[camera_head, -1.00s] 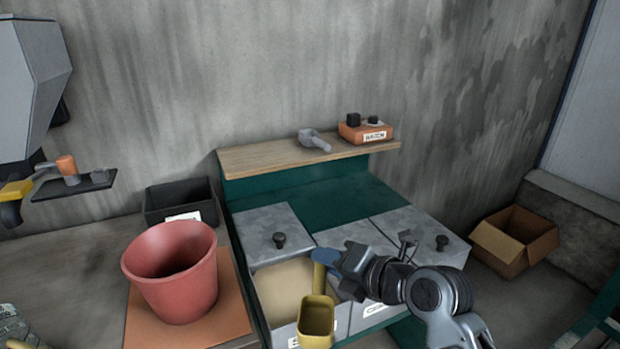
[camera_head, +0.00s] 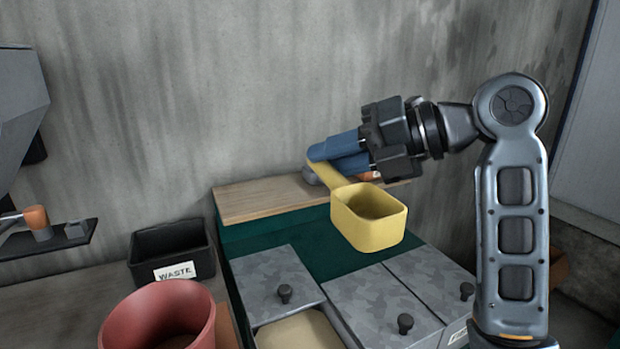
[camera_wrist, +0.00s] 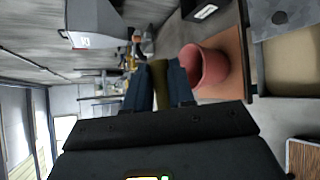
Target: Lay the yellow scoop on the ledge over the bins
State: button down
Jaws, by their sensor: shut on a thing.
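The yellow scoop (camera_head: 369,222) is in the air in the head view, its square cup toward me and its handle running up to the left. My gripper (camera_head: 325,156) is shut on the scoop's handle with its blue fingers. In the wrist view, the handle (camera_wrist: 160,84) shows between the fingers (camera_wrist: 158,90). The wooden ledge (camera_head: 262,197) runs along the wall behind the scoop and gripper, which hide its right part. The bins (camera_head: 270,280) stand below the ledge. Most have grey lids with black knobs, and one is open with pale material (camera_head: 298,332).
The ledge's left part is bare. A black waste box (camera_head: 170,252) and a red bucket (camera_head: 160,318) stand at left.

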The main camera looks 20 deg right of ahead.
aim_at(242, 195)
jog(key=i, duration=1.15)
